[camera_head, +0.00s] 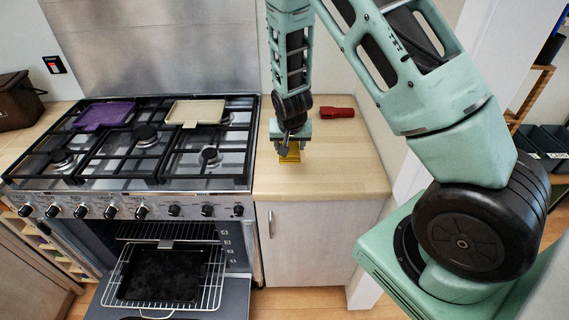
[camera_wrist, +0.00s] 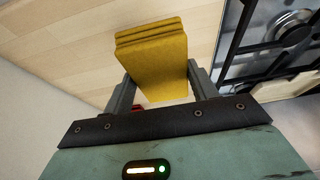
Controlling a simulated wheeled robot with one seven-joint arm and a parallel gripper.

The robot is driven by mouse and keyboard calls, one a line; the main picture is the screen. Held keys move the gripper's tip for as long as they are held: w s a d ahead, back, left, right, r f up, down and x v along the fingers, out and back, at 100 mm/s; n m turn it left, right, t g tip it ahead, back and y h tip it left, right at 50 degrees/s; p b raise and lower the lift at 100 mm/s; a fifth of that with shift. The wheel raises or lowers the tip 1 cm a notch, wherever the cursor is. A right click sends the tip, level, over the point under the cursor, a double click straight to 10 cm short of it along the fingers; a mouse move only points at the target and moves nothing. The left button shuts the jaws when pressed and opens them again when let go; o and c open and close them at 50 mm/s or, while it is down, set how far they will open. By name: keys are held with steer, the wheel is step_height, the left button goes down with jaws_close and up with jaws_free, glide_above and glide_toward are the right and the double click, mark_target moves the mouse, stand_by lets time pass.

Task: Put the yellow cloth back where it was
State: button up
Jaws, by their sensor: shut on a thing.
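The yellow cloth (camera_wrist: 153,60) is a folded, layered block between the two fingers of my gripper (camera_wrist: 160,88) in the wrist view. My gripper is shut on it. In the head view, my gripper (camera_head: 290,150) points down over the wooden counter (camera_head: 335,180) to the right of the cooker, and the yellow cloth (camera_head: 290,157) shows just under the fingertips. It is at or close to the counter surface; I cannot tell whether it touches.
A red object (camera_head: 337,112) lies on the counter behind my gripper. The gas hob (camera_head: 140,140) to the left carries a purple pan (camera_head: 104,114) and a cream pan (camera_head: 195,111). The oven door (camera_head: 165,300) is open with a rack (camera_head: 200,265) pulled out. The counter front is clear.

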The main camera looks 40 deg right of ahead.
step_height(320, 180, down, 8)
steer(key=p, duration=0.2)
steer(key=shift+s+r+p, duration=0.1)
steer(key=shift+r+p, duration=0.15)
steer(key=shift+p, duration=0.15)
steer(key=shift+f, duration=0.5)
steer(key=shift+f, duration=0.2)
steer(key=o, duration=0.9)
steer(key=shift+o, duration=0.2)
